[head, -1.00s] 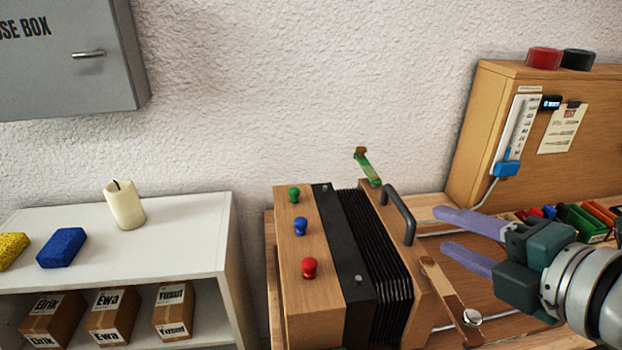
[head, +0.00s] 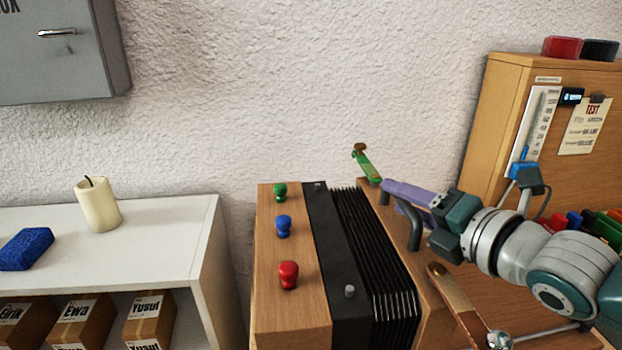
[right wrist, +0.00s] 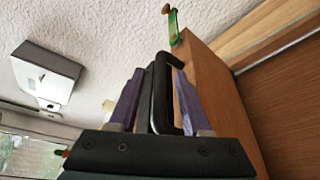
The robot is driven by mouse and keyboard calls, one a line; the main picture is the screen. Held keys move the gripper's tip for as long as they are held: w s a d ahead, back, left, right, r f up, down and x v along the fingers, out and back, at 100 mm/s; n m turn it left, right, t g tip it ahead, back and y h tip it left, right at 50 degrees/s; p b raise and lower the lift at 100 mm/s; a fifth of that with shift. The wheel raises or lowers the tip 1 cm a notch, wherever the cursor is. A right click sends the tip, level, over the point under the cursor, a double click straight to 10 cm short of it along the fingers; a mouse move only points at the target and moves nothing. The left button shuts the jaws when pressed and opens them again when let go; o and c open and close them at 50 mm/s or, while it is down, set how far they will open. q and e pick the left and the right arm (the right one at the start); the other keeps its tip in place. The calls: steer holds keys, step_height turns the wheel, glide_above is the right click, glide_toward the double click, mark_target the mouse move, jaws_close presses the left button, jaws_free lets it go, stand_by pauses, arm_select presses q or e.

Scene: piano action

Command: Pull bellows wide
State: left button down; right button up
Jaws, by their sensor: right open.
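The bellows (head: 378,262) has black folds, close together, between a black-edged wooden block (head: 262,270) at left and a wooden end board (head: 432,318) at right. A dark bar handle (head: 413,232) stands on the end board, partly behind my gripper. My right gripper (head: 391,190), with purple fingers, is open at the handle's far end. In the right wrist view the handle (right wrist: 161,95) shows between the two fingers (right wrist: 159,75); I cannot tell whether they touch it. My left gripper is not in view.
Green (head: 280,192), blue (head: 284,226) and red (head: 288,275) knobs stand on the left block. A green latch (head: 368,166) and a brown one (head: 452,292) sit at the end board's edge. A white shelf (head: 150,245) with a candle (head: 98,204) stands left.

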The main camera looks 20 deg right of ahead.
steer(key=shift+w+f, duration=0.1)
steer(key=shift+w, duration=0.5)
jaws_close()
stand_by(1.1)
